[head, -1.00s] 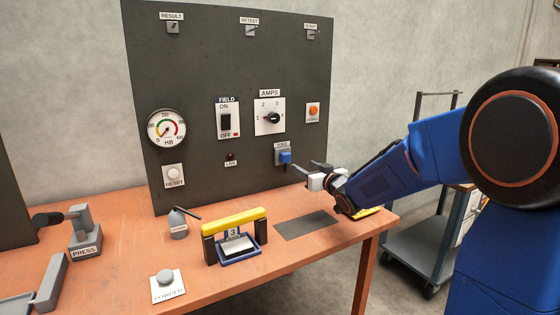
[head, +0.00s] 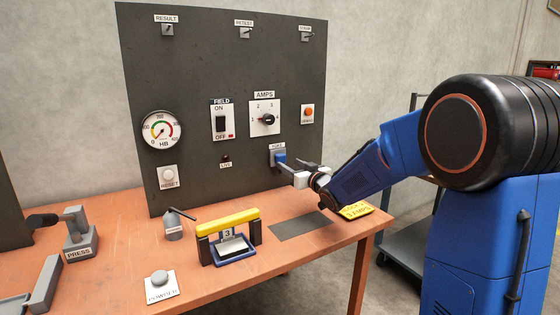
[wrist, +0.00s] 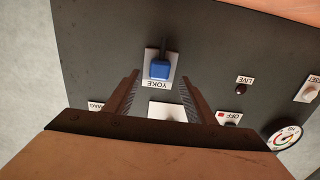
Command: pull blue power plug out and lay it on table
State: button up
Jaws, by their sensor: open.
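The blue power plug (head: 280,157) sits in the socket labelled YOKE, low on the right part of the dark panel. It also shows in the wrist view (wrist: 160,69), straight ahead of the fingers, with a dark cord or pin running from it. My gripper (head: 298,170) is in front of the panel close to the plug. In the wrist view its two fingers (wrist: 158,88) are spread apart with nothing held, and the plug lies just beyond their tips. The orange-brown table (head: 120,235) stands below the panel. A dark rectangle (head: 300,225) is on its right part.
A yoke with a yellow bar (head: 228,225), a grey bottle (head: 174,224) and a POWDER button (head: 160,279) stand on the table. A yellow tag (head: 357,209) lies near the right edge. The panel (head: 190,85) carries a gauge, switches and a dial.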

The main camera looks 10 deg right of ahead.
aim_at(282, 160)
jog(key=shift+x, duration=3)
grip_shut()
jog(key=shift+s+d, duration=0.1)
jog(key=shift+s, duration=0.05)
jog(key=shift+v, duration=2.85)
